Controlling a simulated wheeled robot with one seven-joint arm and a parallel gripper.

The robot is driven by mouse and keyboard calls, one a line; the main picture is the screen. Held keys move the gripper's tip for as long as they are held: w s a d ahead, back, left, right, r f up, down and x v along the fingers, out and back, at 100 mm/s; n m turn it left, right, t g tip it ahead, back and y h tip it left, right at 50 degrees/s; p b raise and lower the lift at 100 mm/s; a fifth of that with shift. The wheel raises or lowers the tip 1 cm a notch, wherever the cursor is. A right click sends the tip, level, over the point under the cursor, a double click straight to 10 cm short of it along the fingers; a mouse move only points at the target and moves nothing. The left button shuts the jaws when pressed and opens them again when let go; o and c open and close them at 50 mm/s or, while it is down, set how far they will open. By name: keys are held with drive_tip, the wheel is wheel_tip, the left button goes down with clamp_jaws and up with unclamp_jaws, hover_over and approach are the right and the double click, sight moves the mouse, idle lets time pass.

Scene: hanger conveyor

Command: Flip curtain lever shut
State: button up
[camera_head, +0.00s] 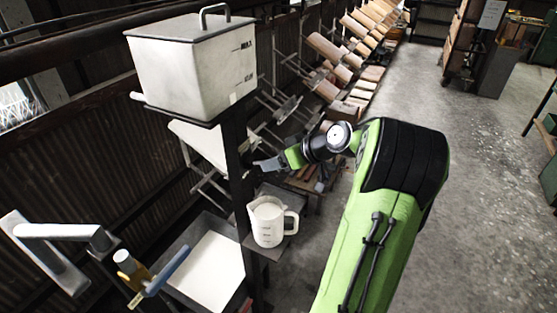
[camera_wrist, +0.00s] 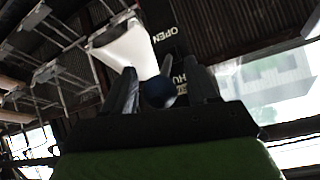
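The lever's dark blue round knob (camera_wrist: 159,92) shows in the wrist view, in front of a dark plate with the words OPEN and SHUT, the latter partly covered. My gripper (camera_wrist: 163,88) has its two dark fingers apart, one on each side of the knob. The left finger looks close to it; I cannot tell whether it touches. In the head view my gripper (camera_head: 268,163) is beside the dark post under the white hopper (camera_head: 190,70), near its white funnel (camera_head: 200,143). The lever cannot be made out there.
A white measuring jug (camera_head: 268,222) stands on a small shelf below my gripper. A blue-handled valve (camera_head: 167,270) with a yellow body is at lower left, by a tray (camera_head: 240,293) of white material. Racks of boards run along the back.

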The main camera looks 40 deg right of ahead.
drive_tip(key=shift+s, duration=0.1)
drive_tip(key=p+v, duration=0.1)
drive_tip(key=v, duration=1.4)
drive_tip(key=shift+s+p, duration=0.3)
drive_tip(key=shift+r, duration=0.15)
